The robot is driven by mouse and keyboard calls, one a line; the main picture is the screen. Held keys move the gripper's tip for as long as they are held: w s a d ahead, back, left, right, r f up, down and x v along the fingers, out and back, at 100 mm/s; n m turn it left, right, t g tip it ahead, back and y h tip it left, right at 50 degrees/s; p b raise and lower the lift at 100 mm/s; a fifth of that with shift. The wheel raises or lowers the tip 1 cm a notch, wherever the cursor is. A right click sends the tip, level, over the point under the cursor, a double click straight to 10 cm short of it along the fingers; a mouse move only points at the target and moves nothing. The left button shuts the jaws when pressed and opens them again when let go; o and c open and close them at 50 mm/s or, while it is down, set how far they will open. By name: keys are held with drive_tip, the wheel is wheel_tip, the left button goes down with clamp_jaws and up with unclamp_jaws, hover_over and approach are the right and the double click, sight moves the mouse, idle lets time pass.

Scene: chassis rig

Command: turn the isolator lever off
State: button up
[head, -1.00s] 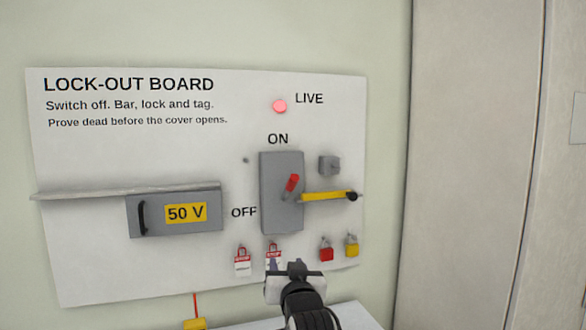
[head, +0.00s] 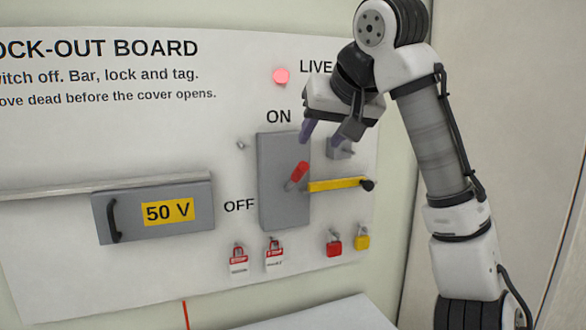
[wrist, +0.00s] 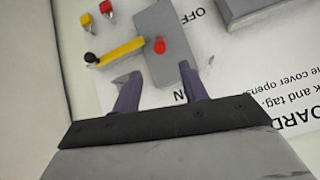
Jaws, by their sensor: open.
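The isolator is a grey box (head: 270,212) on the lock-out board, with ON above it and OFF to its left. Its red lever (head: 297,174) tilts up and to the right, nearer the ON side. My gripper (head: 330,133) is open and empty, above and right of the lever, apart from it. In the wrist view the red lever (wrist: 159,46) shows end-on beyond the open fingers (wrist: 159,82), roughly between them. The LIVE lamp (head: 281,76) glows red.
A yellow bar (head: 338,184) sticks out right of the box. A small grey block (head: 341,149) sits behind my gripper. Red tags (head: 274,254), a red padlock (head: 334,246) and a yellow padlock (head: 362,241) hang below. A 50 V cover (head: 155,212) is at left.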

sight(300, 178)
drive_tip(key=p+x, duration=0.3)
drive_tip(key=x, duration=1)
drive_tip(key=shift+f, duration=0.1)
drive_tip(key=shift+c, duration=0.4)
clamp_jaws()
